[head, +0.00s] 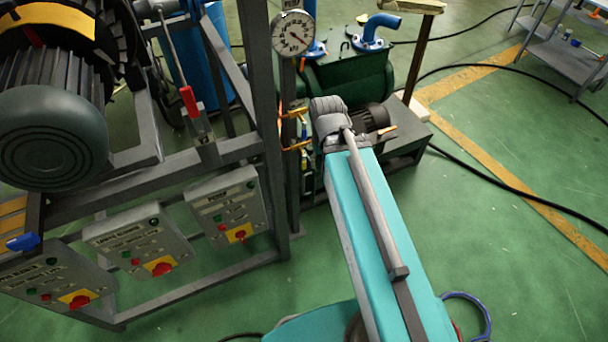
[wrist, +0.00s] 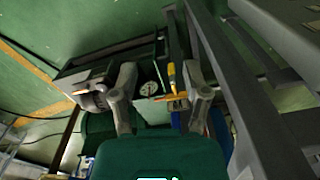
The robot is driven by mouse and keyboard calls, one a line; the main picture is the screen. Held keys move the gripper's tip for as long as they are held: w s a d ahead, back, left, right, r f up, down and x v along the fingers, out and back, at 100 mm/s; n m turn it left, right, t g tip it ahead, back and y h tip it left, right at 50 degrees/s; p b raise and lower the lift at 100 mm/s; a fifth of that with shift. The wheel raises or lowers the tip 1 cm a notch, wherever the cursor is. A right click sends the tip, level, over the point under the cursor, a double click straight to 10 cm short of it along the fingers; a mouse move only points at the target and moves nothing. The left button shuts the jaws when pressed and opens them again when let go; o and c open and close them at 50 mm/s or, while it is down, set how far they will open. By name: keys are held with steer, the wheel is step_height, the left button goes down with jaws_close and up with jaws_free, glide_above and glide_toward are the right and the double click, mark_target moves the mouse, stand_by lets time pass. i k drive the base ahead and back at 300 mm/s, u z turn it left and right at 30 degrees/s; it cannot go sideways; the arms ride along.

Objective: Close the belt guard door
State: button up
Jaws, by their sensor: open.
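No belt guard door can be made out for certain in either view. A green pump unit (head: 350,82) with a dark motor (head: 372,117) stands beyond my arm, and my arm hides part of it. Small yellow-orange parts (head: 296,113) show beside the post, left of my arm's end. In the wrist view, my gripper (wrist: 160,78) is open, with its grey fingers wide apart. A yellow part (wrist: 171,76) and a small round dial (wrist: 149,88) show between the fingers. Contact cannot be judged. In the head view the fingers are hidden.
A grey frame (head: 228,150) carries a big motor (head: 50,138) and several control boxes (head: 230,207) at left. A pressure gauge (head: 293,33) sits on the post. A metal cart (head: 548,50) stands at upper right. Cables cross the green floor; the right foreground is mostly clear.

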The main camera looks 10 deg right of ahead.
mark_target(308, 177)
steer(key=z, duration=0.6)
steer(key=k, duration=0.9)
steer(key=u, duration=0.45)
